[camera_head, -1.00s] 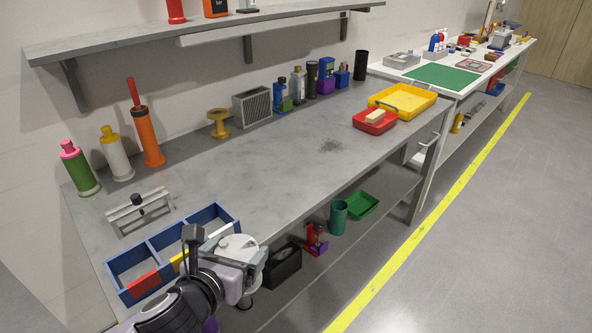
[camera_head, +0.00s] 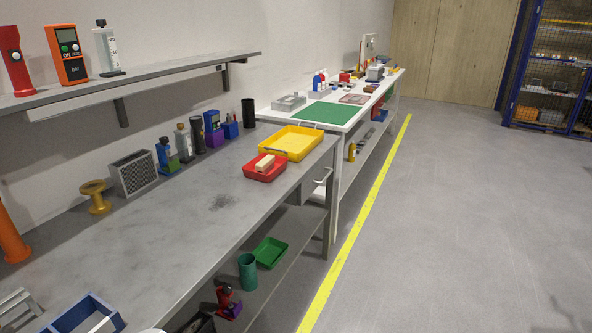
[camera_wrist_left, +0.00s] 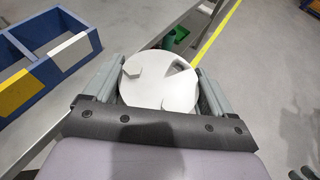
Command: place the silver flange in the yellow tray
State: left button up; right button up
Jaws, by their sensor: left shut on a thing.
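The silver flange (camera_wrist_left: 160,95), a pale round disc with a hex-shaped boss and a dark slot, is between the fingers of my left gripper (camera_wrist_left: 158,78) in the left wrist view. The gripper is shut on it, held in the air beside the bench edge. In the head view only a pale sliver shows at the bottom edge, too little to identify surely. The yellow tray (camera_head: 291,142) sits at the far end of the grey bench, well away from the gripper; its floor looks empty. My right gripper is not in view.
A red tray (camera_head: 264,173) with a pale block stands just in front of the yellow tray. A blue divided box (camera_head: 88,313) is at the near end. Bottles and a grey grille box (camera_head: 133,174) line the wall. The middle bench top is clear.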

aim_at(293, 140)
jog(key=i+l, duration=1.65)
jog(key=i, duration=0.1)
